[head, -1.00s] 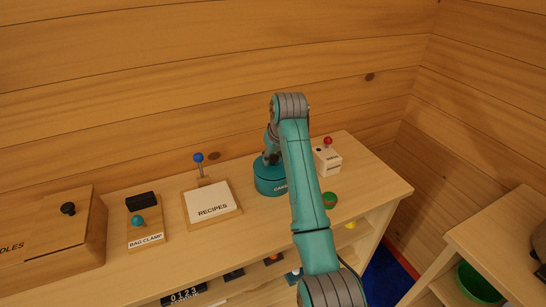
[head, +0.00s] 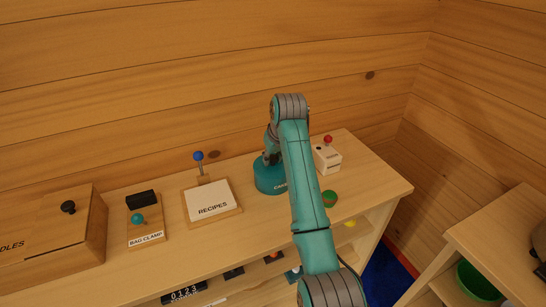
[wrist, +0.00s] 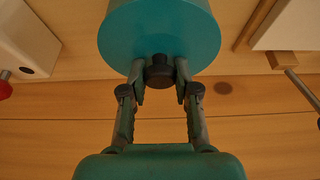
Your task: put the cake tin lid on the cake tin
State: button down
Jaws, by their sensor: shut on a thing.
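The teal cake tin (head: 271,184), with part of a white label showing, stands on the wooden cabinet top near the wall. In the wrist view, the teal lid (wrist: 160,42) is a round disc with a dark knob. My gripper (wrist: 160,76) is shut on that knob. Lid and tin line up as one teal cylinder, and I see no clear gap between them. In the head view my arm hides the right side of the tin and much of the lid.
A white box (head: 327,158) with a red-knobbed lever stands close on the right. A green round thing (head: 329,198) sits near the front edge. Bare wood lies in front.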

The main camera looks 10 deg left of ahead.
jog(key=c, duration=0.8)
grip_release()
